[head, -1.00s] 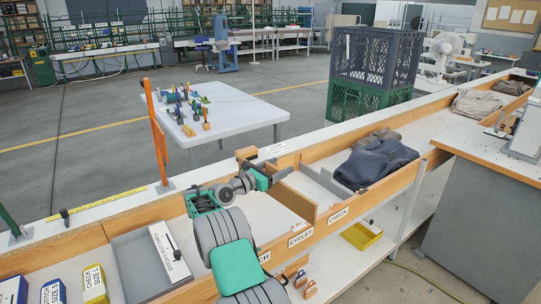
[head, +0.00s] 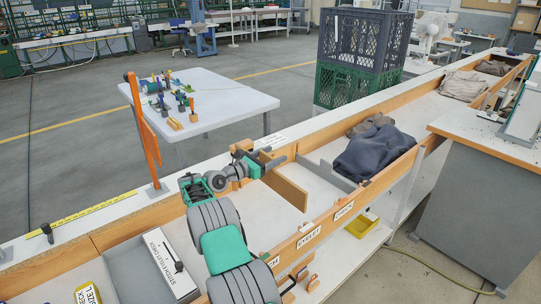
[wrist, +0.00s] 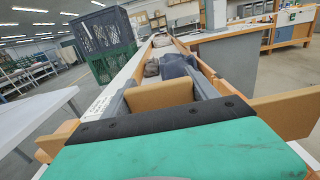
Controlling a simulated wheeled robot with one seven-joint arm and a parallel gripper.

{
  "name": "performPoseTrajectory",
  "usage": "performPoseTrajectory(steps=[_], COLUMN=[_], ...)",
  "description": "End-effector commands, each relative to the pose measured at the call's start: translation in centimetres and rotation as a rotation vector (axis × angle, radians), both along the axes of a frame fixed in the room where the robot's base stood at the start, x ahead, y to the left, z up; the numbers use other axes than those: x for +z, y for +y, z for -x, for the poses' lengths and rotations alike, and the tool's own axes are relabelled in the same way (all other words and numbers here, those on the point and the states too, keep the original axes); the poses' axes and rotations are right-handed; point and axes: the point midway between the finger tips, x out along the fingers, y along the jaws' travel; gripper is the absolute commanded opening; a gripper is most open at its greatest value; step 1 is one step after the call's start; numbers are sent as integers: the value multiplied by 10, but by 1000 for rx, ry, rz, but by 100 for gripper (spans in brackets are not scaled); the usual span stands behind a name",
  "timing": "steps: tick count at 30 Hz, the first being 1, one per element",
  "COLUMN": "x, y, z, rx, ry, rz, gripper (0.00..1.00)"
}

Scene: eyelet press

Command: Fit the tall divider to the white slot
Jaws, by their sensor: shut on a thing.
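The tall divider is a plain tan board (head: 285,190) standing across the wooden-walled trough in the head view. In the wrist view the board (wrist: 163,94) lies between two grey fingers. My gripper (head: 272,160) is shut on the board's upper far end, above the trough's back wall. The board's lower edge is near the trough floor; I cannot tell whether it touches. The white slot cannot be made out in either view.
The trough's front wall (head: 325,222) carries EYELET and CHECK labels. Dark cloth (head: 372,155) lies in the trough to the right. A grey tray with a white box (head: 170,265) is at left. An orange post (head: 143,130) stands on the back ledge. Stacked crates (head: 362,60) stand behind.

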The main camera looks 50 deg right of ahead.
Motion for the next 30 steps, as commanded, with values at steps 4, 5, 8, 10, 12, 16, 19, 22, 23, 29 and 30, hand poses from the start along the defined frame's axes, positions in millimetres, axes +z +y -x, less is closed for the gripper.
performPoseTrajectory(steps=[4,5,8,10,12,16,19,22,23,29,30], x=[-9,-12,-23,-32,-40,-52,-57,-57,-57,-57,-57], y=[2,2,2,3,3,3,3,4,4,4,4], z=[-2,-2,-2,-2,-3,-3,-3,-3,-3,-3,-3], rx=[3,3,4,5,5,6,6,6,6,6,6], ry=[-2,-2,-1,-1,-1,-3,-3,-3,-3,-3,-3], rz=[1,1,1,1,1,1,2,2,2,1,1], gripper=[0,0,0,0,0,0,0,0,0,0,0])
